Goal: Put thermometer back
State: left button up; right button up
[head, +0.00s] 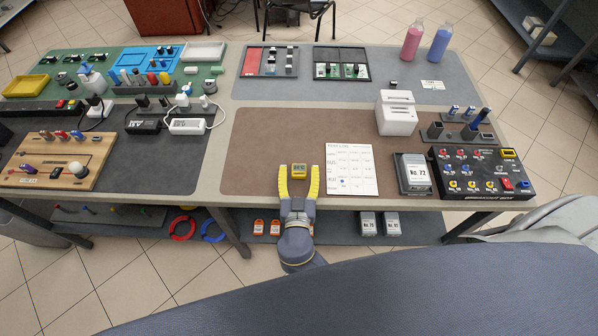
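My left gripper is not in view. I cannot tell which spot is the thermometer's place.
A printed sheet (351,170) lies right of the gripper. Beyond it are a grey-and-white box (412,174), a black connector box (478,172), a white block (396,113) and a dark holder (461,130). The brown mat (265,140) is clear behind and left of the gripper.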

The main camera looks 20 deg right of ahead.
jog(key=shift+s+r, duration=0.1)
jog(key=shift+s, duration=0.05)
jog(key=shift+v, duration=3.65)
jog(key=shift+r, duration=0.1)
